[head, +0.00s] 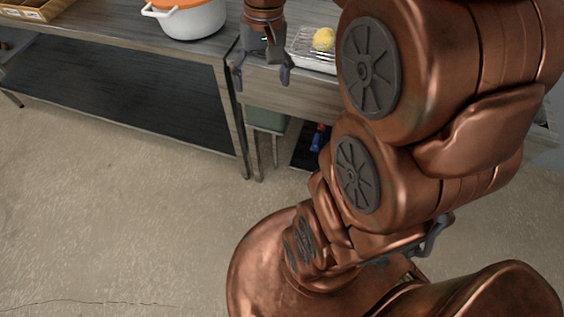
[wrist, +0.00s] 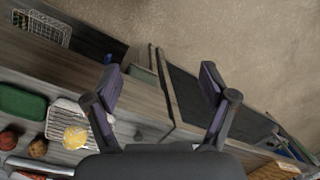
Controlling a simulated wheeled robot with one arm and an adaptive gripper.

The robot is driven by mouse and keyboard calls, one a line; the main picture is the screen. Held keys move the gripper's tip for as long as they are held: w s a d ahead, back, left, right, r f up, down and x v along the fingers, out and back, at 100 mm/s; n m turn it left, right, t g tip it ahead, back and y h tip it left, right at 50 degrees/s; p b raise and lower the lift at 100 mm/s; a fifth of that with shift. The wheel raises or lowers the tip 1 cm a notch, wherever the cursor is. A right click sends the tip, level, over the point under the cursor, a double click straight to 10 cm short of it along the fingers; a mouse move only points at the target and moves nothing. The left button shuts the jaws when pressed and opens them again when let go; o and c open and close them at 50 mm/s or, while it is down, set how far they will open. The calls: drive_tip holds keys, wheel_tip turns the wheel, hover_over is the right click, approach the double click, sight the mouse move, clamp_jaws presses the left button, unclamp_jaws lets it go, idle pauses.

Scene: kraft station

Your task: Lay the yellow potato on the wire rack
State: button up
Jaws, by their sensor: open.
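The yellow potato (head: 323,39) rests on the pale wire rack (head: 301,48) on the counter, toward the rack's right side in the head view. In the wrist view the potato (wrist: 75,137) shows at the lower left, with bare rack (wrist: 62,112) beside it. My gripper (head: 261,77) is open and empty, left of the rack and apart from the potato in the head view. Its two spread fingers also show in the wrist view (wrist: 160,78), with nothing between them. Part of the rack is hidden by my arm in the head view.
A white pot (head: 190,22) with an orange lid stands on the left table (head: 110,32). A wooden box (head: 34,9) is at far left. A green item (wrist: 20,102), two reddish-brown round items (wrist: 38,148) and a wire basket (wrist: 40,28) show in the wrist view. Open floor lies in front.

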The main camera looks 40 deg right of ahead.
drive_tip(key=s+a+f+n, duration=0.2)
drive_tip(key=s+a+f, duration=0.1)
drive_tip(key=s, duration=0.5)
drive_tip(key=s+a+f+n+g+h, duration=0.1)
drive_tip(key=s+a+f+n, duration=0.1)
drive_tip(key=s, duration=0.6)
drive_tip(key=shift+a+f, duration=0.5)
drive_tip(key=shift+a, duration=0.65)
drive_tip(key=shift+s, duration=0.1)
